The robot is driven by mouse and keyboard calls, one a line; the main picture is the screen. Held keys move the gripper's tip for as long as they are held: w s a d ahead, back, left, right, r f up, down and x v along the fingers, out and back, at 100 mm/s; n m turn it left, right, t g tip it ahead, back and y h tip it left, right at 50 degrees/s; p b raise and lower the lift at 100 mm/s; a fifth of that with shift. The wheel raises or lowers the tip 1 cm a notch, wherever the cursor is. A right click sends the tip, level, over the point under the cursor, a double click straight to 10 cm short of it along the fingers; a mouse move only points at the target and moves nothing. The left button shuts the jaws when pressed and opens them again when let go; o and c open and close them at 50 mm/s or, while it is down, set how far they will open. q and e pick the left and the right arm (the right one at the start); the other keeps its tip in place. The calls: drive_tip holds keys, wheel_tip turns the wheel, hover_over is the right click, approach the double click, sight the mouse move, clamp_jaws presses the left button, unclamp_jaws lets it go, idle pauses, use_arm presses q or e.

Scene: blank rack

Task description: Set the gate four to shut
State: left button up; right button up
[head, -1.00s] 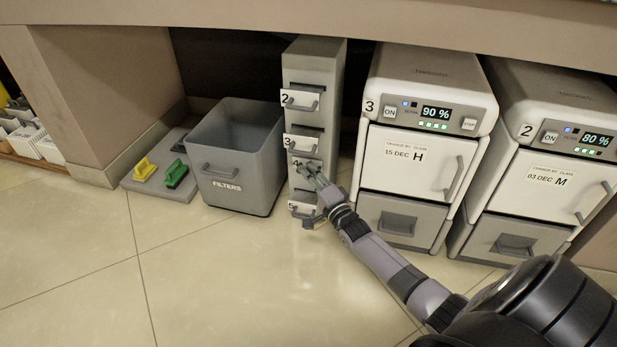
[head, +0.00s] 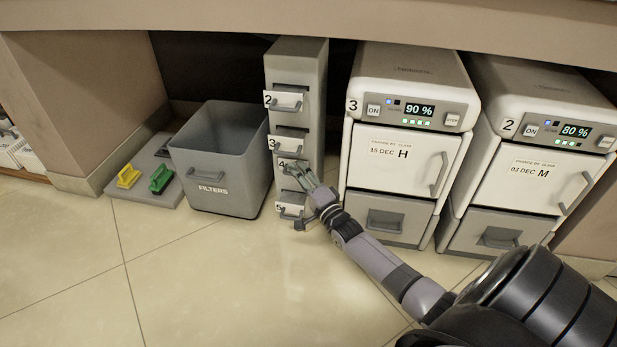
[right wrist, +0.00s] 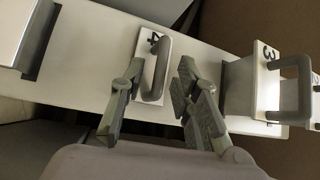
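The grey rack (head: 298,60) stands upright with numbered white gates in its front. Gate four (head: 284,163) is partly hidden behind my right gripper (head: 298,174) in the head view. In the right wrist view, gate four (right wrist: 149,48) lies close to the rack's face, with its grey handle (right wrist: 161,72) standing out. My right gripper (right wrist: 158,90) is open, with one finger on each side of that handle; I cannot tell whether they touch it. My left gripper is not in view.
Gate three (head: 287,144) juts out above, and also in the right wrist view (right wrist: 252,90). Gate two (head: 285,102) and gate five (head: 291,211) are on the same rack. A grey filters bin (head: 212,185) stands left, a white cabinet (head: 400,160) right. The floor in front is clear.

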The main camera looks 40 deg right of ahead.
drive_tip(key=s+a+f, duration=0.1)
drive_tip(key=s+f, duration=0.1)
drive_tip(key=s, duration=0.8)
drive_tip(key=shift+s+a, duration=0.2)
drive_tip(key=shift+s, duration=0.1)
